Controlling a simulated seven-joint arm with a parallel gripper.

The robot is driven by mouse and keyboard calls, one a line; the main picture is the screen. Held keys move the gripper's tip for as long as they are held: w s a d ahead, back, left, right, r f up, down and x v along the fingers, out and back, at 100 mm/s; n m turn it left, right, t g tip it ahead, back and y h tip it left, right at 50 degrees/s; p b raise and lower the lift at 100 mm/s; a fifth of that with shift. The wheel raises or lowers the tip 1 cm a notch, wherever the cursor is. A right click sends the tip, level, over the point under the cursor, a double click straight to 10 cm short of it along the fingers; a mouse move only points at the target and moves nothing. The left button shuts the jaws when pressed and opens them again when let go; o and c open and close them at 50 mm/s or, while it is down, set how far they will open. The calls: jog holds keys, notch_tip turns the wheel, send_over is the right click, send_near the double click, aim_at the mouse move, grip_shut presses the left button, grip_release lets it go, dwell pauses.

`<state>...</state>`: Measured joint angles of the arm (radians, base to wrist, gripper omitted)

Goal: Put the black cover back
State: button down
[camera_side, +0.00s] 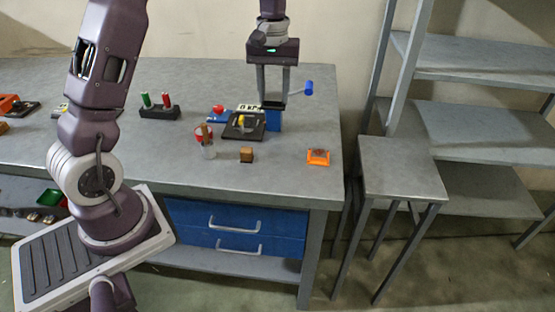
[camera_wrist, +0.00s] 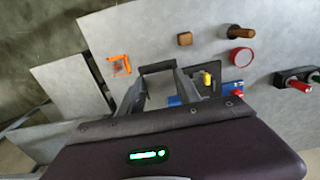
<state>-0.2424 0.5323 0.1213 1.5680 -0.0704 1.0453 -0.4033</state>
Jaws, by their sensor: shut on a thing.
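My gripper (camera_side: 272,100) points straight down over the right part of the workbench. Its two fingers are spread apart and shut on a small dark piece, which looks like the black cover (camera_wrist: 157,67). In the wrist view the cover spans the fingertips as a dark bar. In the side view it is a thin dark strip (camera_side: 272,105) between the fingertips, just above a blue block (camera_side: 274,123). A black square base (camera_side: 258,133) with a yellow part on it stands just left of the gripper. Whether the cover touches anything below is unclear.
A blue handle (camera_side: 308,88) shows right of the fingers. An orange item (camera_side: 318,157), a wooden block (camera_side: 247,155), a red round piece (camera_wrist: 241,57) and a black holder with red and green pieces (camera_side: 159,112) stand nearby. The bench front right is mostly clear.

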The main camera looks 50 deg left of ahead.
aim_at(277, 162)
jog(key=d+f, duration=0.1)
jog(key=f, duration=0.9)
jog(key=s+d+f, duration=0.1)
jog(key=f, duration=0.5)
jog(key=shift+d, duration=0.3)
jog(key=c, duration=0.9)
grip_release()
jog(key=shift+f, duration=0.15)
jog(key=shift+o, duration=0.2)
